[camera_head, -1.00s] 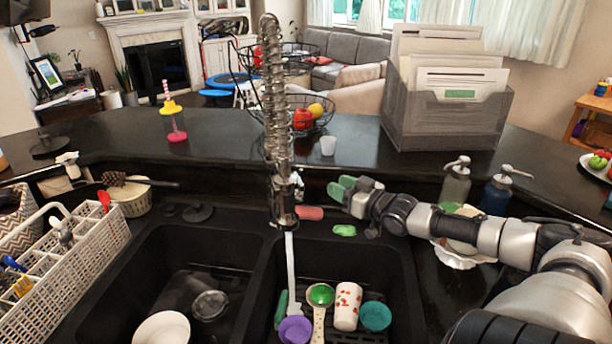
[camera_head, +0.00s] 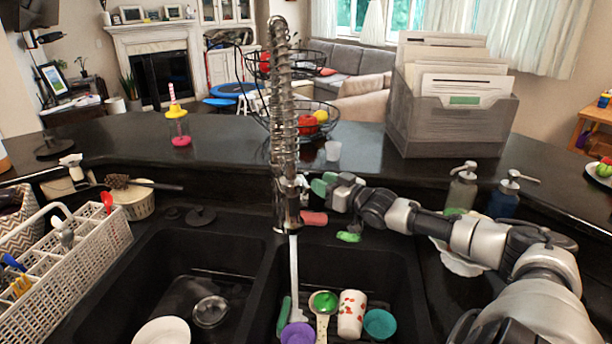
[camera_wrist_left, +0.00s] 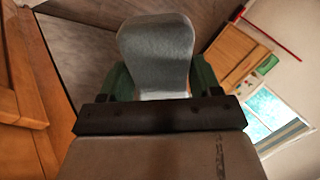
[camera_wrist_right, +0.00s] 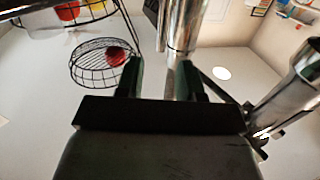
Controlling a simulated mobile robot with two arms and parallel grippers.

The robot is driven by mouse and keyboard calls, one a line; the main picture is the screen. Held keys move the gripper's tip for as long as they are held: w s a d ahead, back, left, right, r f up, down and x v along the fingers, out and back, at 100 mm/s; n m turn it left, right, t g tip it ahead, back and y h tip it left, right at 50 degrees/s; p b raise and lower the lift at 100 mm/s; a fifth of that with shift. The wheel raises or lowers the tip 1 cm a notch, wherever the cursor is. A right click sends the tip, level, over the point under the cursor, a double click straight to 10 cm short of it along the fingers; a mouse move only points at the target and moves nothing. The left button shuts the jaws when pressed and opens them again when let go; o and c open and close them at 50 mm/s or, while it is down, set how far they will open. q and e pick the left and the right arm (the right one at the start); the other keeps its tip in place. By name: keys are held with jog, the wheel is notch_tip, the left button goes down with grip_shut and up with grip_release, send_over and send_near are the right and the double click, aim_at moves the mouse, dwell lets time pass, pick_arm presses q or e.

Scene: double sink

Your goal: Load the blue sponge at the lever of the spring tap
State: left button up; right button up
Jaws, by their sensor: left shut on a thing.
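The spring tap (camera_head: 284,125) stands behind the divider of the double sink, and a pale stream like running water (camera_head: 294,275) falls from it into the right basin. My right gripper (camera_head: 325,184) is beside the tap's lower body, on its right. In the right wrist view its green fingers (camera_wrist_right: 160,80) are apart, with the tap's metal (camera_wrist_right: 182,35) just ahead and a narrow metal part near the right finger. I cannot tell whether they touch. My left gripper (camera_wrist_left: 155,80) is shut on a rounded grey-blue sponge (camera_wrist_left: 155,45); it is outside the head view.
The right basin holds a purple cup (camera_head: 297,334), a spoon-like tool, a patterned cup (camera_head: 351,313) and a teal cup (camera_head: 380,323). A red sponge (camera_head: 314,218) and a green one (camera_head: 349,237) lie behind the basin. Soap bottles (camera_head: 462,188) stand to the right.

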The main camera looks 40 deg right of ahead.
aim_at(306, 175)
jog(key=shift+w+a+p, duration=0.2)
jog(key=shift+w+p, duration=0.15)
jog(key=shift+w, duration=1.25)
jog(key=shift+w+a+p, duration=0.15)
jog(key=shift+w+p, duration=0.15)
jog(key=shift+w, duration=1.25)
grip_shut()
